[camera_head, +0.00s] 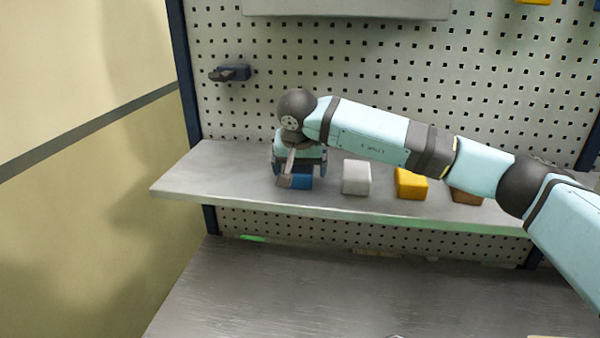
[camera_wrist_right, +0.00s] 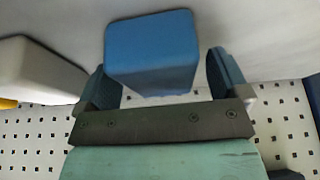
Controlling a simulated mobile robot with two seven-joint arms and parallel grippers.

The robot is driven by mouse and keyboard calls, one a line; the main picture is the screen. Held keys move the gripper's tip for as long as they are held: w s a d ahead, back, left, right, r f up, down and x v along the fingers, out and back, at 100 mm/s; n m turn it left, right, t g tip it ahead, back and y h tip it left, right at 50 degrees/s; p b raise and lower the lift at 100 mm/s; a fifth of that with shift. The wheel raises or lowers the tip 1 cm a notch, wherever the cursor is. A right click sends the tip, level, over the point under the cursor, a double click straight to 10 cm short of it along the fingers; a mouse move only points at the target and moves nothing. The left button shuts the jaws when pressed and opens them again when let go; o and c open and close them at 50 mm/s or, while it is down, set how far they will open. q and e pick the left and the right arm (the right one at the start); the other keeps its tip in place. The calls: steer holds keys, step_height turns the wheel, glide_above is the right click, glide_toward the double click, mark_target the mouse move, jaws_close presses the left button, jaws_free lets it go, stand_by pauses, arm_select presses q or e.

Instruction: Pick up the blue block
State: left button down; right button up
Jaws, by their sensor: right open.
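The blue block (camera_head: 302,179) sits on the grey shelf (camera_head: 230,180), at the left end of a row of blocks. My right gripper (camera_head: 297,175) is over it and hides part of it in the head view. In the right wrist view the blue block (camera_wrist_right: 152,50) lies between the two open fingers of the gripper (camera_wrist_right: 165,78). A gap shows between the block and the right finger; the left finger is close to the block's side. My left gripper is not in view.
A white block (camera_head: 356,177), a yellow block (camera_head: 411,184) and a brown block (camera_head: 466,196) stand to the right on the shelf. A pegboard (camera_head: 380,60) rises behind, with a dark holder (camera_head: 232,73) on it. A bare table (camera_head: 300,290) lies below.

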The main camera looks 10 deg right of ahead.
steer(key=c, duration=1.1)
